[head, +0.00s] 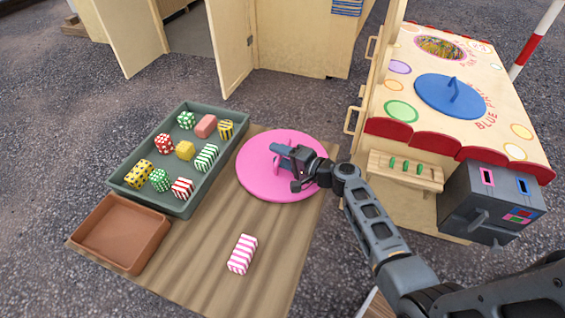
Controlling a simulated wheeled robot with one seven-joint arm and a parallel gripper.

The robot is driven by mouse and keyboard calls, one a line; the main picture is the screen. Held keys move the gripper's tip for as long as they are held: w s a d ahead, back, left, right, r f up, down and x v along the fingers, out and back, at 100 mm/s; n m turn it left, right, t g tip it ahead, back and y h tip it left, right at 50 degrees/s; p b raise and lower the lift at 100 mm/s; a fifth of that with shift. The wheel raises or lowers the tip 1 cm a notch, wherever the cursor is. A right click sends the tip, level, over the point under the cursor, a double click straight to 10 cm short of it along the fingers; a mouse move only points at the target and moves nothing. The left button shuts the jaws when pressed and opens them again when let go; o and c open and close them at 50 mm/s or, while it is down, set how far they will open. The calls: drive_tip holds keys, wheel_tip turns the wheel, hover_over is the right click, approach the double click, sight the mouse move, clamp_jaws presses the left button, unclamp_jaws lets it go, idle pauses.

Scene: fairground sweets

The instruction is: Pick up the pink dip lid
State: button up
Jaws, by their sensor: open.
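The pink dip lid (262,183) is a flat round pink disc lying on the wooden board, right of the green tray. My gripper (287,167) is over the right half of the lid, reaching in from the right. Its jaws are open. A dark grey-blue piece shows between or beside the fingers, and I cannot tell whether it is the lid's handle or part of my gripper. The gripper hides part of the lid's middle and right side.
A green tray (203,190) of several patterned blocks and an empty brown tray (122,262) stand left. A pink-striped block (242,254) lies on the board (205,262). At right, a wooden stall (408,75) carries a blue lid (440,98); a grey box (490,200) stands before it.

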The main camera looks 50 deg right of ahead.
clamp_jaws()
idle(0.4)
